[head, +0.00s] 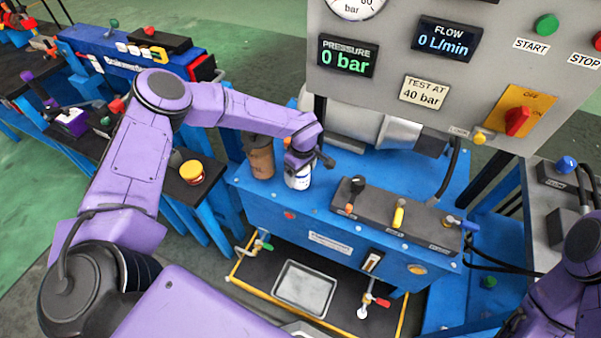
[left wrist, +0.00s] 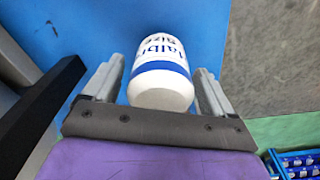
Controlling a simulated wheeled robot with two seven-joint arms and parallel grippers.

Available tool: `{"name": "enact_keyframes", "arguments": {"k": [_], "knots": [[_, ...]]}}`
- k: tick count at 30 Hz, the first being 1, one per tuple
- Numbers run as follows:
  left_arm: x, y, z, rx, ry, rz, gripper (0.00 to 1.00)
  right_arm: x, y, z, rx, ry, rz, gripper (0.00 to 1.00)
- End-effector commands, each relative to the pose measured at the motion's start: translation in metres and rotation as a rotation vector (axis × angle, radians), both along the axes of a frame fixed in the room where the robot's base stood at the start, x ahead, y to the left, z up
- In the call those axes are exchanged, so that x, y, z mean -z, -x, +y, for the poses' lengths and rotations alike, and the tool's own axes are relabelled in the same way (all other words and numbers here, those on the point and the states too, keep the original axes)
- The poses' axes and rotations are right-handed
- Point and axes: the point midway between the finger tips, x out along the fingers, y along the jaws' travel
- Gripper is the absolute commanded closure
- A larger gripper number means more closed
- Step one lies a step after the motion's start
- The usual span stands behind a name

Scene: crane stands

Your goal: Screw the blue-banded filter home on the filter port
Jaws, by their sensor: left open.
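The blue-banded filter (head: 298,180) is a white canister with blue bands and print. It stands on the blue bench top, below my left gripper (head: 302,160). In the left wrist view the filter (left wrist: 161,72) sits between the two spread fingers of my left gripper (left wrist: 161,90), with a small gap visible on each side. The filter port cannot be made out; my gripper and the filter cover that spot. My right arm (head: 570,280) shows at the right edge, but its gripper is out of view.
A brown canister (head: 260,158) stands close left of the filter. The grey control panel (head: 440,110) hangs above at right. A dark valve block (head: 395,215) lies right of the filter. A grey tray (head: 304,288) lies below.

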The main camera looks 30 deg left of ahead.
Motion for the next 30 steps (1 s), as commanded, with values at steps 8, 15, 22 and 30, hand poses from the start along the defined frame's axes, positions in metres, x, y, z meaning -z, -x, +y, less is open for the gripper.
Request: {"name": "enact_keyframes", "arguments": {"k": [8, 15, 22, 30], "knots": [[0.001, 0.0, 0.0, -0.416, 0.0, 0.0, 0.14, 0.012, 0.0, 0.0, 0.0, 0.0, 0.0, 0.57], [0.002, -0.001, 0.001, -0.797, 0.001, -0.002, 0.14, 0.025, 0.0, 0.0, 0.0, 0.0, 0.0, 0.57], [-0.001, 0.0, 0.001, -0.873, 0.0, -0.001, 0.14, 0.024, 0.0, 0.0, 0.0, 0.0, 0.0, 0.57], [0.0, 0.001, 0.0, -0.87, 0.0, -0.001, 0.14, 0.023, 0.0, 0.0, 0.0, 0.0, 0.0, 0.57]]}}
